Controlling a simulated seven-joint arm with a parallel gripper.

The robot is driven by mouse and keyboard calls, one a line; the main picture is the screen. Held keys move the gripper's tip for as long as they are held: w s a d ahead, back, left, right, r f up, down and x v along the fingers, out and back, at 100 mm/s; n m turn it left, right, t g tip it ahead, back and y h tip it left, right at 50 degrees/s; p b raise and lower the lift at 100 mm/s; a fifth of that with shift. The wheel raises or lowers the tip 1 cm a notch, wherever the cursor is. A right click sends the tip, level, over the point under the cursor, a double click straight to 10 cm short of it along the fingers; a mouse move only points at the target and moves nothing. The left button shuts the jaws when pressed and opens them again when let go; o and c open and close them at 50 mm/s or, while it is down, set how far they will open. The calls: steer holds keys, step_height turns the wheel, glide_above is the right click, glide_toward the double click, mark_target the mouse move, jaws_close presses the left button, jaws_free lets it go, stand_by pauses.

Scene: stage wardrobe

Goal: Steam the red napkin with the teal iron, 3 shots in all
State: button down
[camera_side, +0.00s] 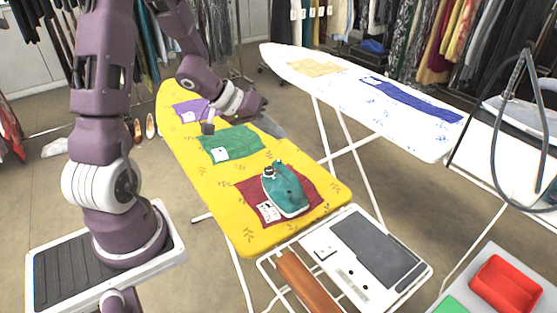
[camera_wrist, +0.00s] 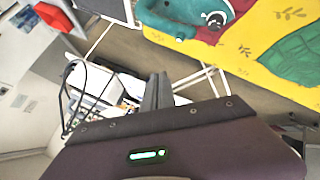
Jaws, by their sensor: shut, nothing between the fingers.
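The teal iron (camera_side: 284,190) sits flat on the red napkin (camera_side: 313,199), covering much of its middle. The napkin lies near the front end of the yellow ironing board (camera_side: 233,225), with a small white card (camera_side: 268,211) at its lower left. In the wrist view the iron (camera_wrist: 185,15) is at the top, cut off by the edge, with a strip of the red napkin (camera_wrist: 208,35) beside it. My gripper (camera_side: 273,128) is above the board's far right side, behind the iron and apart from it. Its fingers (camera_wrist: 158,82) are shut and empty.
A green napkin (camera_side: 232,145) and a purple napkin (camera_side: 187,110) lie farther back on the yellow board. A white ironing board (camera_side: 415,140) stands to the right. A rack with a grey pad (camera_side: 375,250) is in front.

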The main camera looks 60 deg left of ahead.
mark_target(278, 162)
stand_by(0.3)
step_height(278, 162, up, 4)
steer(key=m+h, duration=0.1)
steer(key=m, duration=1.8)
steer(key=shift+a+f, duration=0.1)
steer(key=shift+f, duration=0.1)
steer(key=shift+f, duration=4.35)
steer(key=shift+f, duration=0.4)
